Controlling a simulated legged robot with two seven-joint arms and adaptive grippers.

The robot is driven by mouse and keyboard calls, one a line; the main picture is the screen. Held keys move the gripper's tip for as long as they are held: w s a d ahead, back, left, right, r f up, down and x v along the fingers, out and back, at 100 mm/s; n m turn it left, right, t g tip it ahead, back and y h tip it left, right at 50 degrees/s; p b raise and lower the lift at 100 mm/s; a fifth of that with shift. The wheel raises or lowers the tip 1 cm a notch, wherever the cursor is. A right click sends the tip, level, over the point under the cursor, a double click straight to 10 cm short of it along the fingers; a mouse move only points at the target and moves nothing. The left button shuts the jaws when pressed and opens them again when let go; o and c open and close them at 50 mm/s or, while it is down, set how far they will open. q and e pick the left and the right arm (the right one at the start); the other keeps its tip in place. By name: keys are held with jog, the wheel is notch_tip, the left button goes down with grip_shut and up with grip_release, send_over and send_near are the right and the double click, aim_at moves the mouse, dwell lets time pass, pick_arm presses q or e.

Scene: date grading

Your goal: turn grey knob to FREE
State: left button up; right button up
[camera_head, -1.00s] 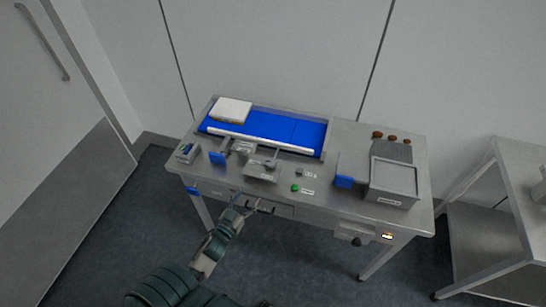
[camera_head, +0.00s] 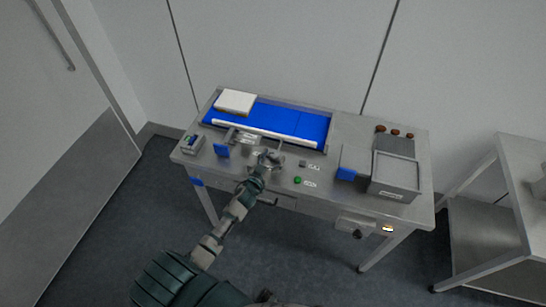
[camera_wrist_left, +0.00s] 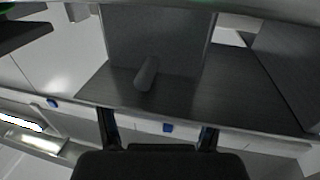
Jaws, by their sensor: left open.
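The grey knob (camera_wrist_left: 148,74) shows in the left wrist view as a short elongated grip against a dark grey panel (camera_wrist_left: 180,45). Its upper end leans a little right. In the head view my left gripper (camera_head: 264,162) covers that part of the table's front, and I cannot make out the knob there. In the wrist view the left gripper (camera_wrist_left: 158,136) is open and empty, its fingers apart. The knob lies beyond the fingertips, slightly left of the middle, not between them. No FREE marking is legible. My right gripper is not in view.
The steel table (camera_head: 345,130) carries a blue belt (camera_head: 290,122) with a white block (camera_head: 235,102) at its left. A green button (camera_head: 298,180) sits right of the gripper. A grey bin (camera_head: 395,176) and blue flap (camera_head: 346,174) stand further right.

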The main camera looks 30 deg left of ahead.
pick_arm(q)
jog(key=c, duration=1.1)
jog(key=shift+r+m+h+p, duration=0.15)
jog(key=shift+m+h+p, duration=0.25)
jog(key=shift+h, duration=0.2)
jog(key=shift+c, duration=0.3)
jog(key=shift+a+m+h, duration=0.15)
jog(key=shift+m+h, duration=0.15)
jog(key=shift+h, duration=0.2)
jog(key=o, duration=1.2)
jog(key=shift+c, duration=0.2)
